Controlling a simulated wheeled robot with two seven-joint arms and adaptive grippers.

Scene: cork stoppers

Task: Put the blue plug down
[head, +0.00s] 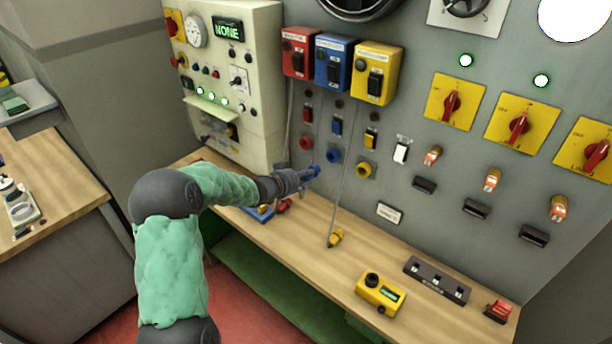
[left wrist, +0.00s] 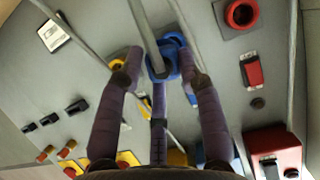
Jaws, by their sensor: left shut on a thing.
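The blue plug (head: 313,171) is held out in front of the panel at the tip of my left gripper (head: 299,178). The gripper is shut on it, above the bench. In the left wrist view the blue plug (left wrist: 164,62) shows between the purple fingers (left wrist: 163,85), with a grey cable running past it. The blue socket (head: 333,156) on the panel is just right of the plug in the head view; I cannot tell the exact gap between them. My right gripper is out of view.
The wooden bench (head: 310,239) holds a blue item (head: 260,214), a red plug (head: 285,205), a yellow plug (head: 336,237), a yellow meter (head: 380,293) and a dark strip (head: 437,279). Grey cables hang before the panel. Bare bench lies between the yellow plug and the strip.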

